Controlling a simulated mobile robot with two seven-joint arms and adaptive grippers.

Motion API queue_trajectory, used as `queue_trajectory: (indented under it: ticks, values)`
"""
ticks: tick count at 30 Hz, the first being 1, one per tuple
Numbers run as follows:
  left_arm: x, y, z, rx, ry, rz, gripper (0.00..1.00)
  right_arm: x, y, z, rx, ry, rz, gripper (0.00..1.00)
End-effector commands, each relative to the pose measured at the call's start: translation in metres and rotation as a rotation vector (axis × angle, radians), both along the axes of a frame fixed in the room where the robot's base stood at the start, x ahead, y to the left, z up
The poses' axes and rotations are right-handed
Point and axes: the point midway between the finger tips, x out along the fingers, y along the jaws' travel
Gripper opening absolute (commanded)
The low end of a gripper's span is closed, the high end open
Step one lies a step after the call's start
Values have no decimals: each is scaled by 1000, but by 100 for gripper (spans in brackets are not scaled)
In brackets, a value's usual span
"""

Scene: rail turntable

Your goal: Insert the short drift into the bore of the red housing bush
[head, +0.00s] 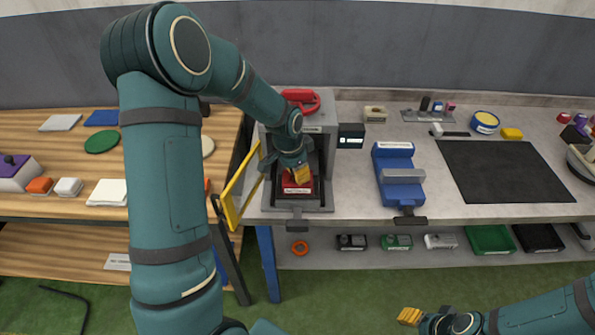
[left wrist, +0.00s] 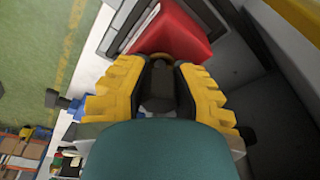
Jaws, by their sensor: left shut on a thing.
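The red housing (head: 297,187) sits in the grey bay of a machine on the bench. In the left wrist view the red housing (left wrist: 178,36) is just beyond my fingertips, and a brownish ring of its bush (left wrist: 155,58) shows at the near side. My left gripper (head: 300,174) is over the housing. In the left wrist view its yellow fingers are shut on a dark cylinder, the short drift (left wrist: 157,88). The drift's far end is close to the ring; I cannot tell whether it is inside the bore. My right gripper (head: 410,316) is low at the front, its jaw state unclear.
A yellow-framed door (head: 232,202) stands open left of the bay. Grey walls surround the housing closely. A red handle (head: 301,98) is above it. A blue vise (head: 396,172) stands to the right, with a black mat (head: 500,170) beyond it.

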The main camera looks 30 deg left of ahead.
Motion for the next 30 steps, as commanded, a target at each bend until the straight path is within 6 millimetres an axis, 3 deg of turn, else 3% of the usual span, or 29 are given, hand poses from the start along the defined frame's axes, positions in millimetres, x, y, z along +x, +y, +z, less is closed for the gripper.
queue_trajectory:
  ticks: [30]
  values:
    - [0,0,14,0,0,0,0,0,0,8,0,0,0,47]
